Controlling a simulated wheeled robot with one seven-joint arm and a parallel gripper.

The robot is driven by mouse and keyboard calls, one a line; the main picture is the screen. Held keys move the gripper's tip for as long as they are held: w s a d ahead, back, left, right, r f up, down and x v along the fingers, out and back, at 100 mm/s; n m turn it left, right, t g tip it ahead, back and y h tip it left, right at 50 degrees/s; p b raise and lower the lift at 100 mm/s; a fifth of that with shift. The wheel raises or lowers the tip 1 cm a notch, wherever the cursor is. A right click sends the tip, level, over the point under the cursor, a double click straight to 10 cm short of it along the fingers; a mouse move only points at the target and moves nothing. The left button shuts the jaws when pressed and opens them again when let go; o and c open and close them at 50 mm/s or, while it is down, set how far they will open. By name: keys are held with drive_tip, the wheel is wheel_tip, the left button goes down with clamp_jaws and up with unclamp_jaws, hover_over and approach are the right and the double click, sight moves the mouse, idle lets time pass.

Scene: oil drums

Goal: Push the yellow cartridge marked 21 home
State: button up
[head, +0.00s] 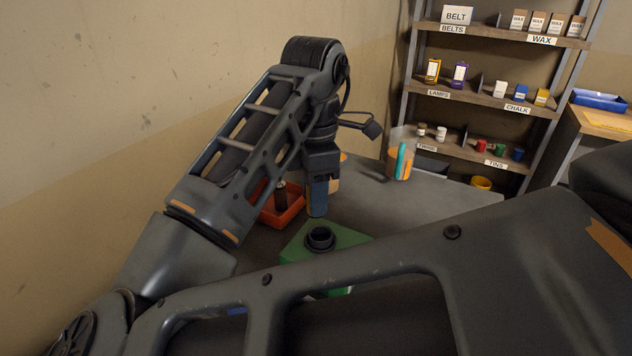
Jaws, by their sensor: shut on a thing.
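My gripper (318,206) points down at the end of my arm, above and just behind a green block (352,238). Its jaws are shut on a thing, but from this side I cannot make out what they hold. The green block has a raised black round collar (320,238) with a dark opening on top. The gripper's tip appears apart from the collar. I cannot pick out a yellow cartridge or a number 21; my arm hides part of the bench and the block's lower front.
A red tray (268,216) with a dark upright cylinder (281,196) stands left of the gripper. A clear cup with orange and teal contents (400,160) stands behind right. Labelled shelves (500,98) stand at the back.

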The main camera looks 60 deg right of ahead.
sight(320, 224)
drive_tip(key=shift+s+d+f, duration=0.1)
drive_tip(key=shift+s+d, duration=0.2)
drive_tip(key=shift+d, duration=0.05)
drive_tip(key=shift+d+f+b, duration=0.1)
drive_tip(key=shift+f+b, duration=0.35)
drive_tip(key=shift+b, duration=0.2)
drive_tip(key=shift+f+b, duration=0.95)
drive_tip(key=shift+b, duration=0.25)
drive_tip(key=shift+f, duration=0.75)
drive_tip(key=shift+f, duration=0.25)
drive_tip(key=shift+f, duration=0.45)
drive_tip(key=shift+f+p, duration=0.35)
drive_tip(key=shift+f, duration=0.35)
